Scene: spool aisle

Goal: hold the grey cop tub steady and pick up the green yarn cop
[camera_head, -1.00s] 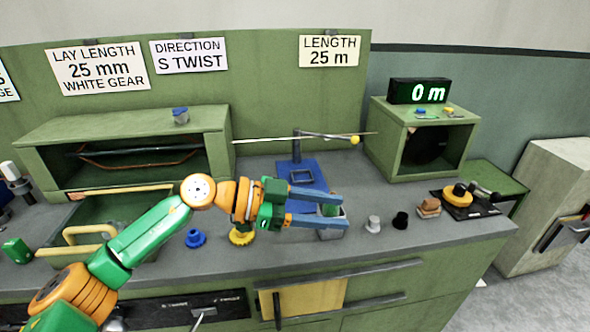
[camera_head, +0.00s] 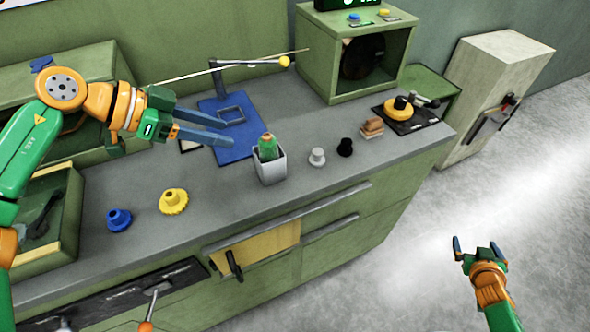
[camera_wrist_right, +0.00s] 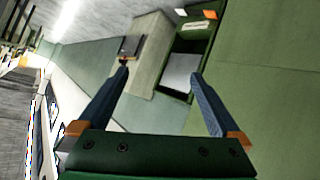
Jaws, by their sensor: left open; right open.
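The grey cop tub (camera_head: 270,170) stands upright on the bench near its front edge. The green yarn cop (camera_head: 267,148) sits in the tub with its top above the rim. My left gripper (camera_head: 230,133) is open and empty, to the left of the tub and above the blue plate, apart from both. My right gripper (camera_head: 475,246) is open and empty over the floor, to the right of the bench and far from the tub. In the right wrist view my right gripper (camera_wrist_right: 160,85) shows its two fingers apart with nothing between them.
A white cop (camera_head: 317,156) and a black cop (camera_head: 345,147) stand right of the tub. A yellow gear (camera_head: 173,201) and a blue knob (camera_head: 119,219) lie to the left. A thin rod with a yellow ball (camera_head: 284,62) reaches over the blue plate (camera_head: 213,112). Bench between gear and tub is clear.

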